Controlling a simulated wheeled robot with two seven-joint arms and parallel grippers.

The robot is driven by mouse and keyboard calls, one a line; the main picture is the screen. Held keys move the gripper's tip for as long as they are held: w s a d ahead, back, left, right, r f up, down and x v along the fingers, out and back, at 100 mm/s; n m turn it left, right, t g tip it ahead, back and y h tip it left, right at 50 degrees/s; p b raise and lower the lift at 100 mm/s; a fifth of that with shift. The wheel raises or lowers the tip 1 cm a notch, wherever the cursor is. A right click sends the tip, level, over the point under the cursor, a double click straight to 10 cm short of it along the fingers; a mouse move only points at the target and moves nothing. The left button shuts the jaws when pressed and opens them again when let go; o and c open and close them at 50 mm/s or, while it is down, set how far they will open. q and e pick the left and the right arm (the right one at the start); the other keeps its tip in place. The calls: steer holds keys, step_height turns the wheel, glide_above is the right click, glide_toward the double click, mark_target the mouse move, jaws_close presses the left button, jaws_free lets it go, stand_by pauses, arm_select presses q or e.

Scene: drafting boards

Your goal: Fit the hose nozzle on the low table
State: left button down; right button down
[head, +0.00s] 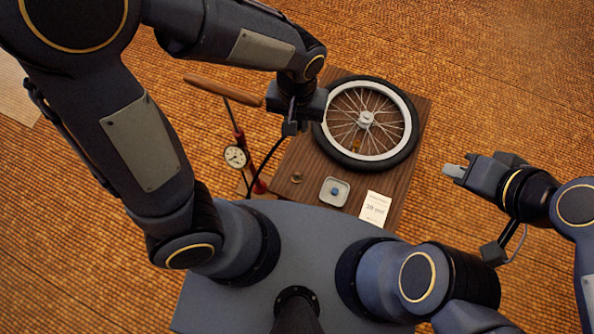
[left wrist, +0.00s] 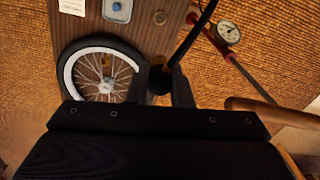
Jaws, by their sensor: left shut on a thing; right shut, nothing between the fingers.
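The low table (head: 308,150) is a dark wooden top that carries a bicycle wheel (head: 402,98) with a black tyre and white rim. The wheel lies flat; a small brass-coloured piece (head: 357,143) shows among its spokes. My left gripper (head: 290,128) is shut on the end of the black hose (head: 268,158), above the table's left edge beside the wheel. In the left wrist view the hose (left wrist: 195,35) runs to the fingers (left wrist: 165,85); the nozzle itself is mostly hidden between them. My right gripper (head: 454,170) is shut and empty, right of the table.
A red floor pump (head: 238,135) with a wooden handle (head: 222,90) and round gauge (head: 236,156) stands left of the table. On the table's near part are a small brass piece (head: 296,178), a grey dish (head: 325,199) holding something blue, and a white card (head: 375,208). The woven floor rightward is clear.

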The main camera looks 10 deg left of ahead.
arm_select(q)
steer(key=b, duration=2.2)
glide_above(297, 175)
steer(key=shift+f, duration=14.05)
steer(key=shift+f+b, duration=1)
steer(key=shift+f, duration=0.35)
steer(key=c, duration=1.2)
jaws_free()
steer(key=shift+r, duration=0.1)
step_height(297, 175, up, 8)
steer(key=p, duration=0.3)
steer(key=shift+p, duration=0.3)
